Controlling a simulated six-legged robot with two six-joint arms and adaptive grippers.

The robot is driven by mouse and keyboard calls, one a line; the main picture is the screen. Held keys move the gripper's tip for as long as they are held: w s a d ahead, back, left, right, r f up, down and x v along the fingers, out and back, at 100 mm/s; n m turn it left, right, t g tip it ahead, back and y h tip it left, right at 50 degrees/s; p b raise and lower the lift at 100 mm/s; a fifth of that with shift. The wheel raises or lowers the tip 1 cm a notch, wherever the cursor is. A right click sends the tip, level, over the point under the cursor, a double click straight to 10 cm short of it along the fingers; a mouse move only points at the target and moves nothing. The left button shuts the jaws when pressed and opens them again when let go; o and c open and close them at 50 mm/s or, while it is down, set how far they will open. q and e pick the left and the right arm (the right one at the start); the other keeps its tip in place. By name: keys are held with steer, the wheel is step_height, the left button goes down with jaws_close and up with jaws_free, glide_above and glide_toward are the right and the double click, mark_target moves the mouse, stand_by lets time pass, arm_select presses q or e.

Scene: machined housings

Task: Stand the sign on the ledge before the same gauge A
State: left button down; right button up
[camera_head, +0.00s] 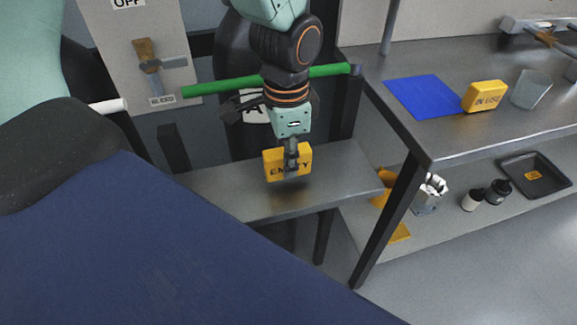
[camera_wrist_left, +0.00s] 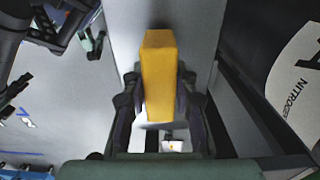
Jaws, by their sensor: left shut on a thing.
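The yellow sign reading EMPTY (camera_head: 273,166) is held upright by my left gripper (camera_head: 292,158), which is shut on it from above. In the left wrist view, the sign (camera_wrist_left: 160,80) stands between the two fingers (camera_wrist_left: 160,105). It is over the grey ledge (camera_head: 225,195); I cannot tell if its bottom touches. Behind the arm is a dark cylinder with a white label marked A (camera_head: 257,113), partly hidden. The label, with NITROGEN on it, shows in the left wrist view (camera_wrist_left: 300,85). I cannot make out a gauge.
A green bar (camera_head: 225,86) runs behind the arm. A panel marked OFF (camera_head: 120,40) stands at left. The right table holds a blue mat (camera_head: 424,96), a yellow IN USE sign (camera_head: 485,96) and a clear cup (camera_head: 530,90). The ledge is bare on both sides of the sign.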

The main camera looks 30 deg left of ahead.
arm_select(q)
step_height(320, 180, down, 3)
steer(key=shift+w+a+r+b, duration=0.1)
steer(key=shift+r+b, duration=0.05)
steer(key=shift+b, duration=0.25)
steer(key=shift+w+d+r, duration=0.1)
steer(key=shift+d+r, duration=0.05)
steer(key=shift+d, duration=0.05)
steer(key=shift+s, duration=0.2)
steer(key=c, duration=1.5)
jaws_free()
steer(key=shift+a, duration=0.1)
steer(key=o, duration=0.4)
steer(key=shift+w+f, duration=0.15)
steer(key=shift+f, duration=0.05)
steer(key=shift+o, duration=0.2)
steer(key=shift+r, duration=0.15)
